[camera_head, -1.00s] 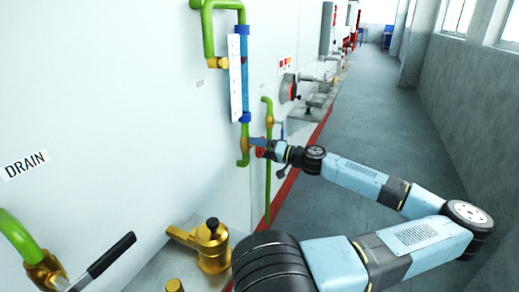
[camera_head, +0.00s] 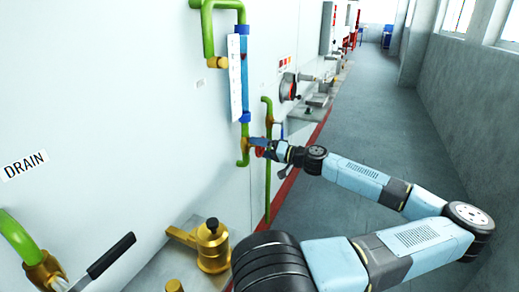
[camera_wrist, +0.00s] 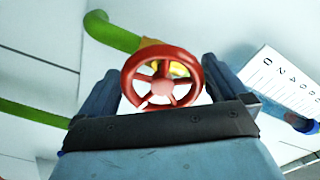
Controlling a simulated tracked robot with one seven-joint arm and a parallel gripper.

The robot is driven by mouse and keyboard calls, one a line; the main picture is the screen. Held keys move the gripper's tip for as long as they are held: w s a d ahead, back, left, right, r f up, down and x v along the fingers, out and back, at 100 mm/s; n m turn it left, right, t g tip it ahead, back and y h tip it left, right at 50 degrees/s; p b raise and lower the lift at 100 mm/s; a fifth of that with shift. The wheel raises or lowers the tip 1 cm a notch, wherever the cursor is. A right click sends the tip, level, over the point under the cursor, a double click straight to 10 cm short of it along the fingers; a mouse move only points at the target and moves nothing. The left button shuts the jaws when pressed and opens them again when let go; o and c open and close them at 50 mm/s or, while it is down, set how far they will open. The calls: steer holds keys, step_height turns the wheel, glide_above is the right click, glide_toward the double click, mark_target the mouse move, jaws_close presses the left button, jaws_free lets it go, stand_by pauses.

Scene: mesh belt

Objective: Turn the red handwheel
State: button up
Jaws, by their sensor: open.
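The red handwheel (camera_wrist: 131,77) is a spoked ring facing the wrist camera, on a brass fitting (camera_wrist: 151,43) of a green pipe. My gripper (camera_wrist: 162,74) is open, with one blue finger left and one right of the wheel's rim. I cannot tell whether the fingers touch the rim. In the head view my gripper (camera_head: 257,147) is at the lower end of the gauge, and only a little red of the handwheel (camera_head: 260,153) shows behind it.
A blue gauge tube (camera_head: 244,85) with a white scale plate (camera_head: 235,75) rises above the wheel on the pale wall. A green pipe (camera_head: 268,175) runs close on the right. A brass valve (camera_head: 212,245) stands lower down. The grey aisle floor (camera_head: 360,115) is clear.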

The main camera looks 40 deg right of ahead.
steer(key=v, duration=1.3)
steer(key=shift+s+f, duration=0.1)
steer(key=shift+f, duration=0.1)
steer(key=a+f+m+g+y, duration=0.4)
steer(key=a+f+m+y, duration=0.3)
steer(key=m, duration=0.4)
steer(key=d+r+m+t+h, duration=0.4)
steer(key=d+r+m+h, duration=0.35)
steer(key=m, duration=0.35)
steer(key=shift+y, duration=0.25)
steer(key=x, duration=1.3)
steer(key=shift+a, duration=0.1)
